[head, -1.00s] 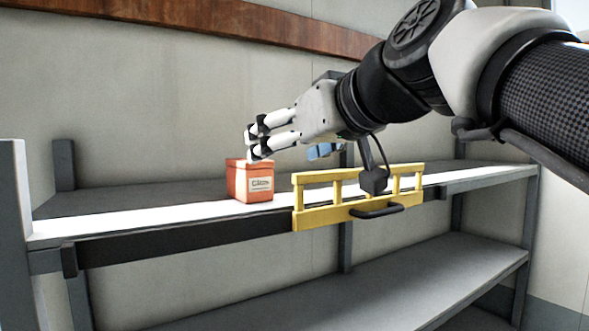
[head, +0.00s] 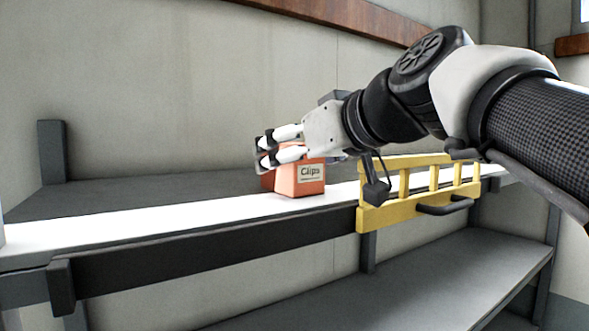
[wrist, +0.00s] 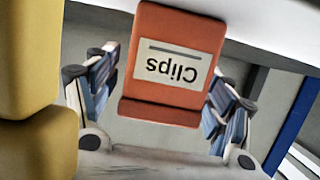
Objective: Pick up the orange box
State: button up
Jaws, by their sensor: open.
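The orange box (head: 302,178) with a white "Clips" label stands upright on the white front strip of the upper shelf. In the head view my gripper (head: 266,154) is at the box's upper part, its fingers partly covering the box's top left. In the wrist view the orange box (wrist: 172,62) appears upside down, between the two fingers of my gripper (wrist: 164,100). The fingers are apart, with a gap visible on each side of the box. Contact with the box cannot be told from the head view.
A yellow rail gate (head: 420,192) with a dark handle stands at the shelf's front edge, right of the box, and shows close at the left in the wrist view. The upper shelf (head: 130,225) is clear left of the box. A lower shelf (head: 420,285) is empty.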

jog(key=shift+a+x, duration=0.25)
jog(key=shift+x, duration=0.9)
jog(key=v, duration=0.3)
jog(key=shift+d, duration=0.25)
jog(key=shift+c, duration=1.2)
jog(key=shift+x, duration=0.95)
jog(key=c, duration=0.4)
jog(key=shift+s+d+r, duration=0.15)
jog(key=shift+s+d, duration=0.1)
jog(key=shift+s, duration=0.25)
jog(key=c, duration=0.4)
jog(key=shift+w+a, duration=0.2)
jog(key=c, duration=0.3)
